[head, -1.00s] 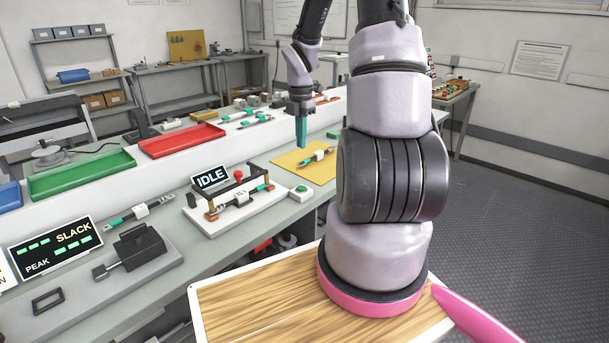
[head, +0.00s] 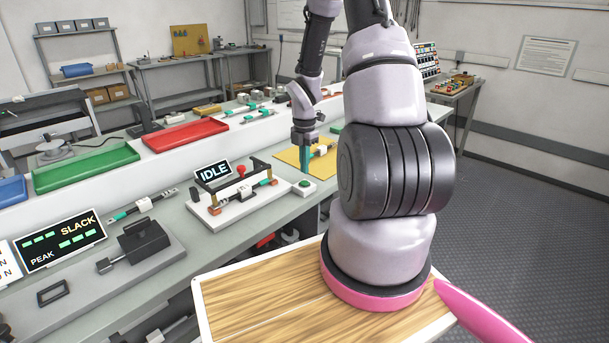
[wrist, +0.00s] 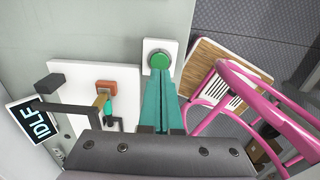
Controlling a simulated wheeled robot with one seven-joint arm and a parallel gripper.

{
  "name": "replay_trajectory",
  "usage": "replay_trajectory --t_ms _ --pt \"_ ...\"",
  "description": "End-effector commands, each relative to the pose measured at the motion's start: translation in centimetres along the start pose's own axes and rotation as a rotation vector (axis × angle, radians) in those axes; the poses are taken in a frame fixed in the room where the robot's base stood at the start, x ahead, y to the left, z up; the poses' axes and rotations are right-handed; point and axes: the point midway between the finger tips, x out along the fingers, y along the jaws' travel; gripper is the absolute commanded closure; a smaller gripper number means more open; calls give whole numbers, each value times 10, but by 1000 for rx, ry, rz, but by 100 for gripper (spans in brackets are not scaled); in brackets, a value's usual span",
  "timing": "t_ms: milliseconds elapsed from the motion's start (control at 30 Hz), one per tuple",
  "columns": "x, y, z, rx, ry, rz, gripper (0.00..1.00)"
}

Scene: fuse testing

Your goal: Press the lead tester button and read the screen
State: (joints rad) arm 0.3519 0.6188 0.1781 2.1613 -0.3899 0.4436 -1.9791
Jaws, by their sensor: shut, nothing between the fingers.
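The lead tester is a white base (head: 222,216) with a small black screen (head: 212,172) that reads "IDLE". The screen also shows in the wrist view (wrist: 37,122), where it reads "IDLE" sideways. The round green button (head: 304,184) sits on its own small white box right of the base; in the wrist view the button (wrist: 160,61) is beyond my fingertips. My gripper (head: 305,168) is shut and empty, its teal fingers pointing down just above the button. I cannot tell whether the tips touch it. A fuse lead with a white tag (head: 245,193) lies across the tester's clamps.
A red knob (head: 241,170) stands on the tester. A yellow mat (head: 287,156) lies behind the button. To the left are a black display reading "SLACK" and "PEAK" (head: 60,241), a dark clamp (head: 145,243), and green (head: 85,170) and red (head: 185,136) trays.

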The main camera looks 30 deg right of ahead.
Motion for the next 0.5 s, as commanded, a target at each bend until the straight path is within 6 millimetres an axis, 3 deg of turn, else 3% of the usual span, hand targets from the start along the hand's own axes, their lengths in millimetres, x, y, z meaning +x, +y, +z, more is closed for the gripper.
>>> replay_trajectory --t_ms 200,500 --pt "28 0 0 0 0 -1 100" --pt "35 0 0 0 -1 1 100"
